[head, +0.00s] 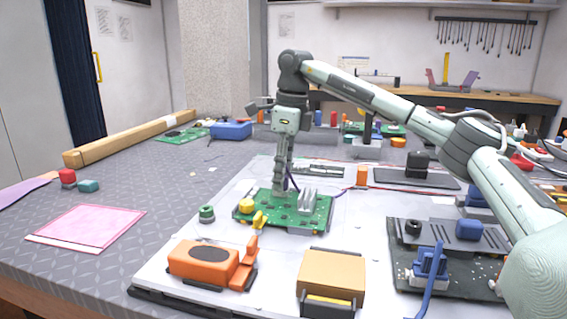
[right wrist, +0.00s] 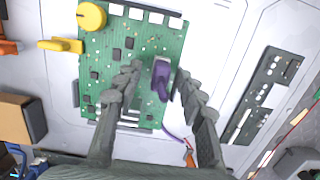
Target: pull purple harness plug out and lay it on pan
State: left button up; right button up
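The purple harness plug (right wrist: 161,74) sits on the green circuit board (right wrist: 120,50) in the right wrist view, with a purple wire running from it toward the bottom right. My right gripper (right wrist: 158,71) is open, with one finger on each side of the plug. Gaps show between the plug and both fingers. In the head view my right gripper (head: 283,190) points straight down over the green board (head: 305,213), and its fingers mostly hide the plug. The board lies on the pale pan (head: 280,256). My left gripper is not in view.
A finned grey heatsink (head: 308,200) and a yellow round part (head: 246,206) stand on the board near the gripper. An orange part (head: 205,260) and a tan block (head: 331,276) sit in front.

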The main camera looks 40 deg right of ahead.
jog(key=shift+f, duration=0.1)
grip_shut()
dwell(0.3)
jog(key=shift+r+p, duration=2.1)
jog(key=shift+r, duration=0.05)
jog(key=shift+s+d+f, duration=0.2)
jog(key=shift+s+d, duration=2.2)
jog(key=shift+d, duration=0.25)
jog(key=s+d, duration=0.4)
jog(key=d, duration=0.1)
jog(key=shift+s+f+b, duration=0.15)
jog(key=shift+s+b, duration=0.15)
jog(key=shift+s, duration=0.1)
